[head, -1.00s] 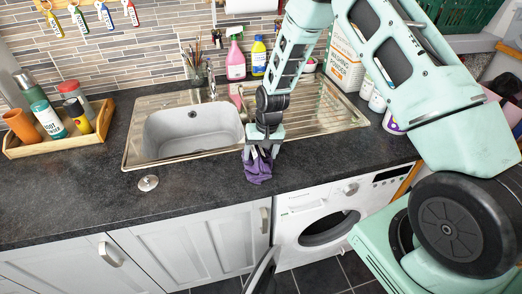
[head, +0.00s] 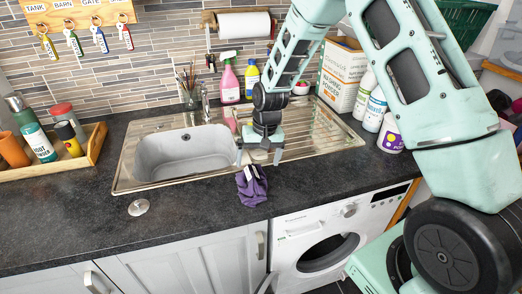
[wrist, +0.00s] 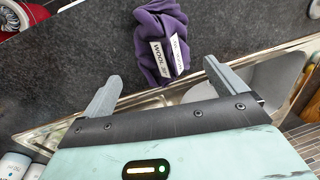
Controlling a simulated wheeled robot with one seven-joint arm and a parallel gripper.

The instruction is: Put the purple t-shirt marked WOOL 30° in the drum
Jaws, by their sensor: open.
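The purple t-shirt (head: 252,192) lies crumpled on the dark worktop near its front edge, above the washing machine. In the wrist view the t-shirt (wrist: 162,28) carries two white labels, one reading WOOL 30°. My gripper (head: 259,157) is open and empty, above the worktop behind the shirt, at the sink's front edge. In the wrist view the shirt is beyond the spread fingers of my gripper (wrist: 160,86), apart from them. The drum (head: 328,253) of the white washing machine (head: 297,226) shows through its round opening; the door (head: 266,284) hangs open at left.
A steel sink (head: 185,155) with a drainer lies behind the shirt. A wooden tray (head: 88,152) of bottles and cups stands at left, a plug (head: 139,207) in front of the sink. Bottles and a washing powder box (head: 342,75) stand at right.

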